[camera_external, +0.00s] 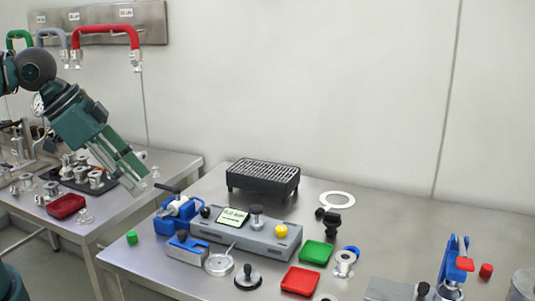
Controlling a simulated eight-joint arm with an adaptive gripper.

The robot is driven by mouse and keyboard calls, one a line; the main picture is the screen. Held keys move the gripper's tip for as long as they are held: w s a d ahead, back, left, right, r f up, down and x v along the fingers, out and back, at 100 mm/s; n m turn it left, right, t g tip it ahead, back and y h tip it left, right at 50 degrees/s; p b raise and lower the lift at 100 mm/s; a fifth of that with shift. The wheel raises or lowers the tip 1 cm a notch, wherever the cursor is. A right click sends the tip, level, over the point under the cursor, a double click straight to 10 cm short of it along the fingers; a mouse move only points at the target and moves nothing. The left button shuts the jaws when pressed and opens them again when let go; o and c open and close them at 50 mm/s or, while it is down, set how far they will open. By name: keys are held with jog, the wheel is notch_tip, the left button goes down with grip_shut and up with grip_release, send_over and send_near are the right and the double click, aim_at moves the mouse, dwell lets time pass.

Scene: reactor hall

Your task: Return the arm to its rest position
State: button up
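My arm comes in from the left edge, with its dark round joint and green wrist in front of the wall. My gripper (134,182) points down and to the right, above the gap between the left table (188,161) and the right table (140,253). Its green fingers end in pale see-through tips that seem to run side by side. I see nothing held, but the tips are too faint to tell how far apart they are.
A black grill (263,179), a grey device with a display (247,238), a blue clamp (178,213), and green (317,252) and red (300,281) trays crowd the right table. A red hose (105,31) hangs on the wall rack. Metal fittings fill the left table.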

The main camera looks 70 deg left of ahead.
jog(key=shift+s+d+f+n+t, duration=0.25)
jog(key=shift+s+d+n+t, duration=0.2)
jog(key=shift+s+n, duration=0.3)
